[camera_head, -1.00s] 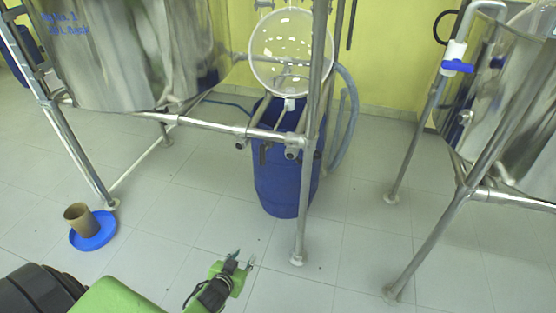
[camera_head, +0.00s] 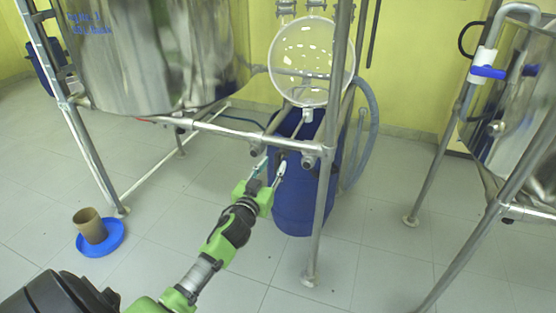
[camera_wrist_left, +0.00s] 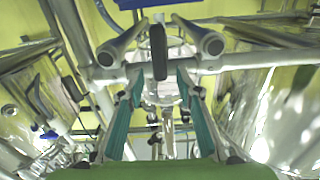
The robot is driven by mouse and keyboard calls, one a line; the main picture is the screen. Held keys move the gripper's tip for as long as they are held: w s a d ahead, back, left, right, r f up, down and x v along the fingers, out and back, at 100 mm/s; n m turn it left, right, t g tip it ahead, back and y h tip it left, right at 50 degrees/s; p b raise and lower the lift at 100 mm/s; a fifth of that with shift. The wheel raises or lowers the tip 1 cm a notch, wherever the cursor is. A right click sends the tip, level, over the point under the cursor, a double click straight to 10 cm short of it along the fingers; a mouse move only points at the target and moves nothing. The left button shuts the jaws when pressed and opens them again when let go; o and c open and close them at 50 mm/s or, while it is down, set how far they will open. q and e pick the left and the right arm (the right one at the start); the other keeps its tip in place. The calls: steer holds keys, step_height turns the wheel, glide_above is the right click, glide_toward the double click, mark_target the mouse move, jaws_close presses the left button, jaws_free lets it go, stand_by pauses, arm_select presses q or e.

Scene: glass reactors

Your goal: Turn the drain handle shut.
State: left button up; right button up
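My left gripper (camera_head: 268,168) is open and empty in the head view, in front of the blue barrel and just below the metal frame's crossbar. In the left wrist view its two teal-padded fingers (camera_wrist_left: 158,112) stand apart. A dark, long, rounded piece (camera_wrist_left: 158,52), which looks like the drain handle, shows there beyond the fingertips, roughly centred in the gap and between two tube ends. I see no contact with it. In the head view I cannot make this piece out. A white drain outlet (camera_head: 306,115) sits under the round glass vessel (camera_head: 312,62). My right gripper is not in view.
Two tube ends (camera_head: 309,160) stick out by the crossbar (camera_head: 225,130), near the gripper. The frame's upright leg (camera_head: 324,200) stands to its right. The blue barrel (camera_head: 290,210) is behind. A blue valve handle (camera_head: 488,72) is on the right reactor; a cup (camera_head: 90,226) stands on a blue dish (camera_head: 112,236).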

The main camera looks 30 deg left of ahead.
mark_target(276, 160)
arm_select(q)
steer(key=x, duration=0.5)
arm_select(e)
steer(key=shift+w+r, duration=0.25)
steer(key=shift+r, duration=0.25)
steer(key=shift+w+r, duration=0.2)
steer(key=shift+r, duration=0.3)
arm_select(q)
jaws_close()
